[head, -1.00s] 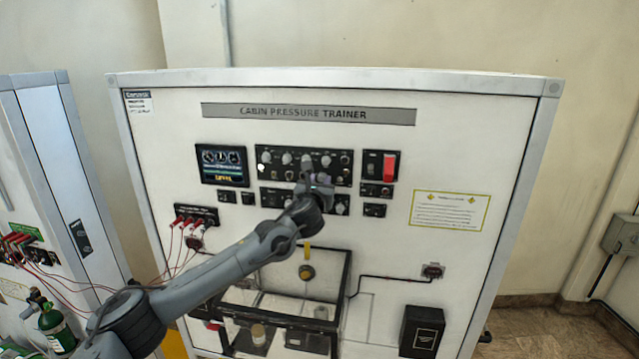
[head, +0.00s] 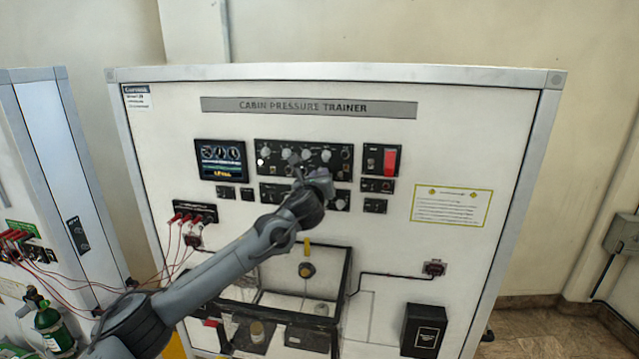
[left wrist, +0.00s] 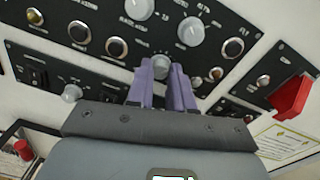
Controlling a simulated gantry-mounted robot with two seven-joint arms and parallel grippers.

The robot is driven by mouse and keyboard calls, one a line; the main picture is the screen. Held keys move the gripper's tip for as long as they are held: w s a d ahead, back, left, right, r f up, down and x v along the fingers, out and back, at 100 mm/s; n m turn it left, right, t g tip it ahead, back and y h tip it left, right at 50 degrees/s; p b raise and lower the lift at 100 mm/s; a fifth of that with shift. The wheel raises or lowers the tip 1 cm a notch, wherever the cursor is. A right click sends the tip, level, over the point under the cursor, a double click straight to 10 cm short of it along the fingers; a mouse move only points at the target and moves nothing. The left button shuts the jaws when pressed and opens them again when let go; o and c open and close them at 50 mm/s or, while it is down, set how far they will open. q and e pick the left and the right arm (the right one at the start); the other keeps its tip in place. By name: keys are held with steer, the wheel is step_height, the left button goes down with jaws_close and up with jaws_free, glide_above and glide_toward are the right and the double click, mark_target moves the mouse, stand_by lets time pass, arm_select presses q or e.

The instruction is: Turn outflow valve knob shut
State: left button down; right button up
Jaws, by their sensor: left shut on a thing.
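The black upper control panel (head: 330,148) on the white cabin pressure trainer carries several grey knobs and round switches. My left gripper (left wrist: 162,72) reaches up from below, its two purple fingers shut on a small grey knob (left wrist: 160,64). Its label is too blurred to read, so I cannot tell whether it is the outflow valve knob. Two larger grey knobs (left wrist: 190,31) stand just above it. In the head view my left gripper (head: 299,173) is at the panel's lower edge and hides part of it. My right gripper is not in view.
A lower black panel with another grey knob (left wrist: 72,92) lies close beneath. A red switch cover (head: 390,161) stands to the right. Red cables (head: 180,245) hang at the left, and a clear box (head: 262,300) with a black frame is below the arm.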

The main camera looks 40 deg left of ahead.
arm_select(q)
steer(key=shift+n+t+h+b, duration=0.4)
steer(key=shift+n+b, duration=1.25)
steer(key=shift+n, duration=15.65)
steer(key=shift+a, duration=0.1)
steer(key=c, duration=1)
jaws_free()
